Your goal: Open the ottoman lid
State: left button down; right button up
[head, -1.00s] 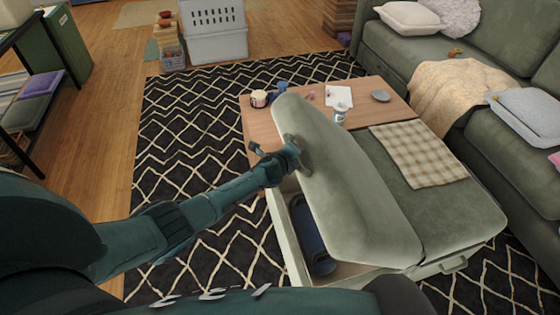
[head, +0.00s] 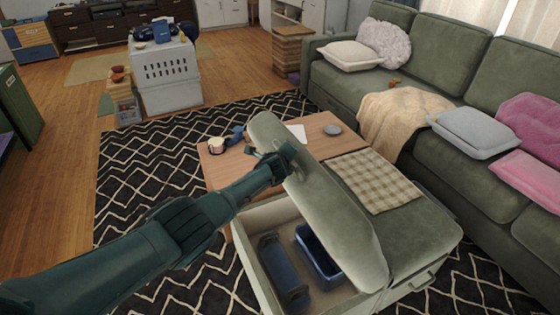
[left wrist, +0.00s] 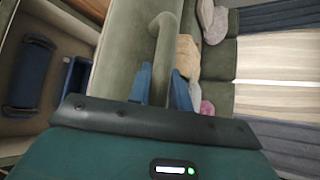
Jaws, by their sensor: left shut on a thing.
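The ottoman lid (head: 325,205) is a grey-green padded panel, raised and tilted up steeply on the left half of the ottoman. Beneath it the open storage box (head: 252,215) shows, with a dark blue rolled item (head: 283,272) and a blue bin (head: 318,258) inside. My left gripper (head: 285,160) is at the lid's far left edge; in the left wrist view its blue fingers (left wrist: 163,88) are shut around the lid's handle (left wrist: 163,45). My right gripper is not in view.
A plaid cloth (head: 373,180) lies on the ottoman's right half. The wooden tray top (head: 225,170) behind bears a cup (head: 216,145) and a grey disc (head: 332,130). A green sectional (head: 480,140) stands close on the right. Patterned rug (head: 140,180) is clear at left.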

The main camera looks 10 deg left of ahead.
pick_arm(q)
jog(key=shift+w+d+r, duration=0.1)
jog(key=shift+d, duration=0.15)
jog(key=c, duration=1.3)
grip_release()
jog(key=shift+a, duration=0.1)
